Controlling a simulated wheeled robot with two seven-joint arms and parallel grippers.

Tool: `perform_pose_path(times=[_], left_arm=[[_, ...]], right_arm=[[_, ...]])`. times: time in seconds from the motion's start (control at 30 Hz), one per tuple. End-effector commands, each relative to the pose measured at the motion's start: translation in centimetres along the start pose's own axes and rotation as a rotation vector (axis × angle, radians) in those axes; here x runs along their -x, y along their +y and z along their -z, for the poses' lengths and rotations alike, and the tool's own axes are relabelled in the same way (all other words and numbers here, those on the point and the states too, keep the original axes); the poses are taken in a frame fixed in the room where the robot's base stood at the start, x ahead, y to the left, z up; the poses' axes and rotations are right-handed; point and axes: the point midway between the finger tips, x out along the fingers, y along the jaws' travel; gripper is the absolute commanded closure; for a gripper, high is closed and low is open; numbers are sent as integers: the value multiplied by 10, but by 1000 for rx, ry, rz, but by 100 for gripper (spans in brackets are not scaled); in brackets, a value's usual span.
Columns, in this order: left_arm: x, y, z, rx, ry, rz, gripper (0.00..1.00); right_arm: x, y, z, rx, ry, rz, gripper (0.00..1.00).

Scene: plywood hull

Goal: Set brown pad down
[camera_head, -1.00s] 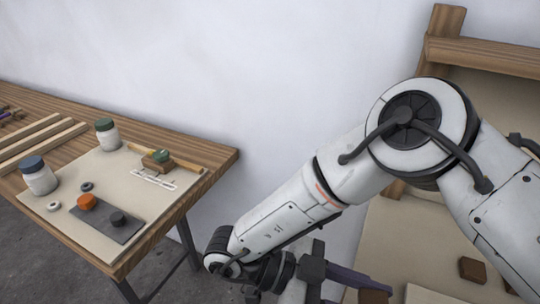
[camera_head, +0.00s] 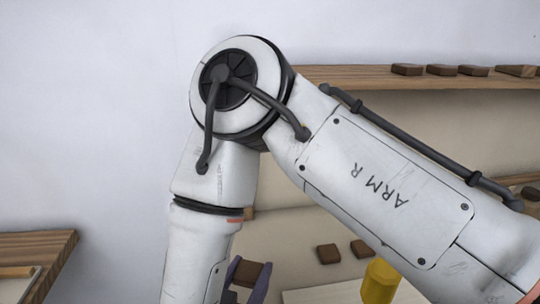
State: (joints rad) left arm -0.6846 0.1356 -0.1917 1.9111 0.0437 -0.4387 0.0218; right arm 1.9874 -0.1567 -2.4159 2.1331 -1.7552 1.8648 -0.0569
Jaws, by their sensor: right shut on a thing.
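My right gripper (camera_head: 247,282) shows at the bottom of the view, partly behind my own right arm. Its purple-grey fingers are shut on a brown pad (camera_head: 248,272), a small dark brown block held between them. The lower part of the gripper is cut off by the frame edge. Two similar brown pads (camera_head: 328,254) and (camera_head: 361,249) lie to the right of it on a beige surface, apart from the gripper. My left gripper is not in view.
A wooden shelf (camera_head: 345,76) at the upper right carries several brown blocks (camera_head: 441,70). A yellow object (camera_head: 380,282) stands at the bottom, near a pale board (camera_head: 325,294). A wooden table corner (camera_head: 45,246) shows at lower left. My right arm hides much of the middle.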

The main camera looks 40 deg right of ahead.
Motion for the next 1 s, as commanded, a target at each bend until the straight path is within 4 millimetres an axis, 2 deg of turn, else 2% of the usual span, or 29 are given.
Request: perform_pose_path(times=[0.17,0.37,0.53,0.7,0.83,1.0], left_arm=[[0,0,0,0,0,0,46],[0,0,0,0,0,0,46],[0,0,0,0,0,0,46],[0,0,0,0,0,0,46],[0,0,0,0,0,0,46],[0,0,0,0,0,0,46]], right_arm=[[-1,2,-2,-20,0,-57,87],[4,18,-18,-115,-1,-362,87],[31,30,-43,-216,-3,-695,87],[64,31,-64,-295,-1,-948,87],[81,29,-73,-329,0,-1061,87],[90,27,-77,-345,1,-1113,87]])
